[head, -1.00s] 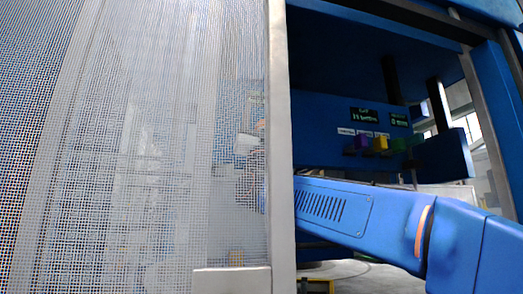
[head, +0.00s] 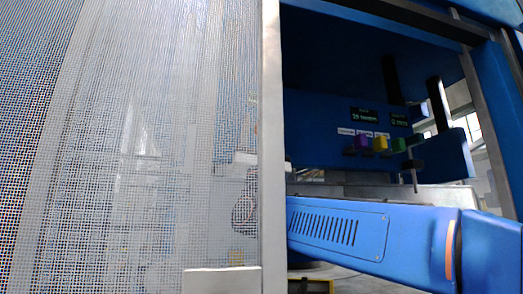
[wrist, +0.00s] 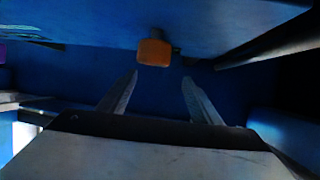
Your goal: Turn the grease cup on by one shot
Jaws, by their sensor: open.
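Three small coloured cups or knobs sit in a row on the blue panel in the head view: purple (head: 361,142), yellow (head: 380,143) and green (head: 399,145). I cannot tell from the pictures which is the grease cup of the task. In the wrist view, an amber-orange knob (wrist: 153,52) lies just beyond my gripper (wrist: 160,77), roughly centred between the fingertips in the picture. The two fingers are apart, with nothing between them. A purple piece (wrist: 3,52) shows at the left edge there. In the head view my gripper is not clearly visible.
A mesh guard (head: 150,150) with a pale upright frame (head: 272,120) covers the left half of the head view. Two small dark displays (head: 364,116) with green text sit above the cups. A dark bar (wrist: 265,45) slants at the right of the wrist view.

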